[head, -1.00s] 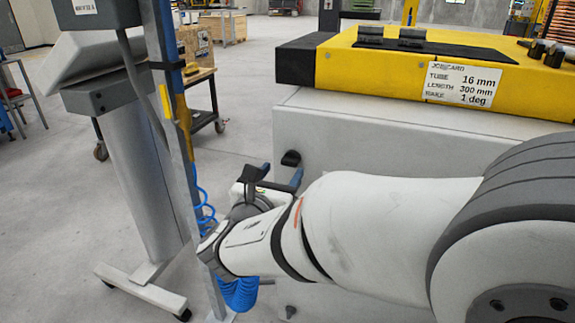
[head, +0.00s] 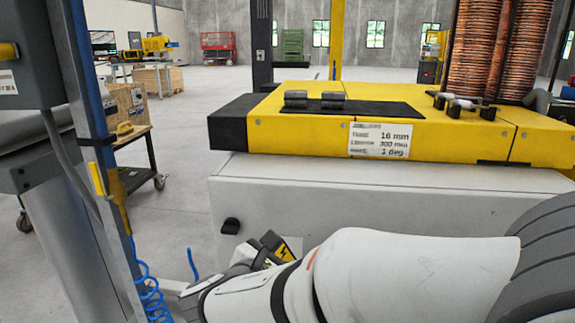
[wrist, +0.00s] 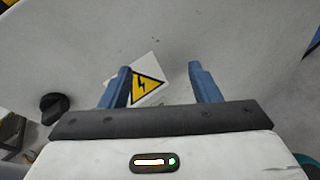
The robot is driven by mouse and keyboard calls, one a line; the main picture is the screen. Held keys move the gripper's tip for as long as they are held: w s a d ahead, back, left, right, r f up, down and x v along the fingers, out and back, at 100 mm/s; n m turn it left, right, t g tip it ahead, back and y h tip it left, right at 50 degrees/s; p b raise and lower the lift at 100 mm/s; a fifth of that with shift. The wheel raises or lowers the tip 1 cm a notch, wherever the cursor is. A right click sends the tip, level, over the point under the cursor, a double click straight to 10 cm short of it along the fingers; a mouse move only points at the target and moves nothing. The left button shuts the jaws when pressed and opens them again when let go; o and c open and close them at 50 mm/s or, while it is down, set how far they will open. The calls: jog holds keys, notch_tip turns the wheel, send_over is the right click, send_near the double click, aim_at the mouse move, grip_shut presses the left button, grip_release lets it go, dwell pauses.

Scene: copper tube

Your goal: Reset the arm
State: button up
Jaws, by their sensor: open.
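My gripper shows in the wrist view (wrist: 158,74), with two blue fingers standing apart and nothing between them. It faces the pale side of the machine's cabinet, where a yellow lightning-bolt warning sticker (wrist: 147,88) shows beside the left finger. In the head view my white arm reaches in from the lower right. I cannot tell the exact gap between the fingers and the cabinet.
The yellow machine top (head: 290,128) carries a job card (head: 380,140) reading 16 mm. Copper coils (head: 480,50) stand behind it. A blue-grey post (head: 95,150) with a coiled blue hose (head: 148,290) stands left. A wooden cart (head: 130,130) stands beyond. Floor between cart and cabinet is clear.

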jog(key=s+d+r+m+g+p, duration=0.1)
jog(key=s+d+m+g+p, duration=0.3)
jog(key=d+m, duration=0.35)
jog(key=s+d+r+m+g+p, duration=0.1)
jog(key=s+d+m+g+p, duration=0.2)
jog(key=d+m+g, duration=0.45)
jog(key=s+d+r+m+t+y+p, duration=0.1)
jog(key=s+d+r+m+y+p, duration=0.2)
jog(key=m, duration=0.9)
jog(key=s+r+y+p, duration=0.1)
jog(key=s+y+p, duration=0.2)
jog(key=shift+s+r+m+y, duration=0.3)
jog(key=shift+r, duration=0.1)
